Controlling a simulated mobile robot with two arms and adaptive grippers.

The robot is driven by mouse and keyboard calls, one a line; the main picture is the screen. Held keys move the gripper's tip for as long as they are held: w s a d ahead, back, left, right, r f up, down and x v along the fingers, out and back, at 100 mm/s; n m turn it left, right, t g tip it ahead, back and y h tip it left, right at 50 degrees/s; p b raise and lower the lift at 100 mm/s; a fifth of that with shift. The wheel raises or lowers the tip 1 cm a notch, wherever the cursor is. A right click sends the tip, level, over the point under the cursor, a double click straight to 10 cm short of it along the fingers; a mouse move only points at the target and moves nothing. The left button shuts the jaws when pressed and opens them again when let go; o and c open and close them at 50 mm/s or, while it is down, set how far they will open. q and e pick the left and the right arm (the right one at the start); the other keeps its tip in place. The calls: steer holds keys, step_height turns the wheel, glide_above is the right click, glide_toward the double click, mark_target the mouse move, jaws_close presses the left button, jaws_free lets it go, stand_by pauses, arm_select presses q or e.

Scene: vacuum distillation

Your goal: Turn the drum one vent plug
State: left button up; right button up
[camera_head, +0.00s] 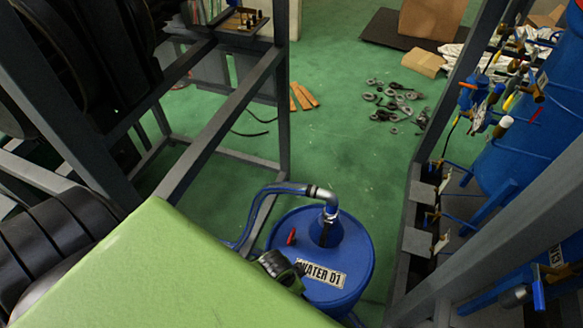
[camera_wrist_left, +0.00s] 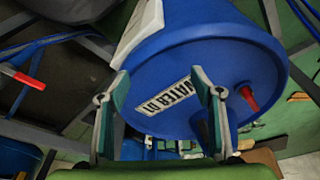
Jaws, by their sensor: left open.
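The blue drum (camera_head: 345,253) labelled WATER 01 stands upright on the floor, its lid in view. A small red plug (camera_head: 291,236) stands up from the lid, left of the hose fitting (camera_head: 327,205). In the left wrist view the drum (camera_wrist_left: 215,50) looks upside down, and the red plug (camera_wrist_left: 249,98) is to the right of the fingers. My left gripper (camera_wrist_left: 160,88) is open and empty, its two fingers on either side of the label. In the head view my green arm hides much of this gripper (camera_head: 284,268) at the lid's near left. The plug is outside the jaws.
A blue hose (camera_head: 262,200) bends from the lid fitting down the drum's left side. Grey frame posts stand left (camera_head: 225,125) and right (camera_head: 425,205). Blue equipment with valves (camera_head: 530,150) is at right.

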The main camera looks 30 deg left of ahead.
arm_select(q)
steer(key=w+r+m+p, duration=0.3)
steer(key=w+r+m, duration=0.2)
steer(key=w+r, duration=0.15)
step_height(320, 180, up, 6)
steer(key=m+g+y+p, duration=0.1)
steer(key=m+g+p, duration=0.15)
steer(key=m, duration=0.25)
glide_above(291, 235)
step_height(291, 235, down, 13)
steer(key=b, duration=1.2)
steer(key=shift+r, duration=0.2)
steer(key=shift+c, duration=0.4)
steer(key=c, duration=1)
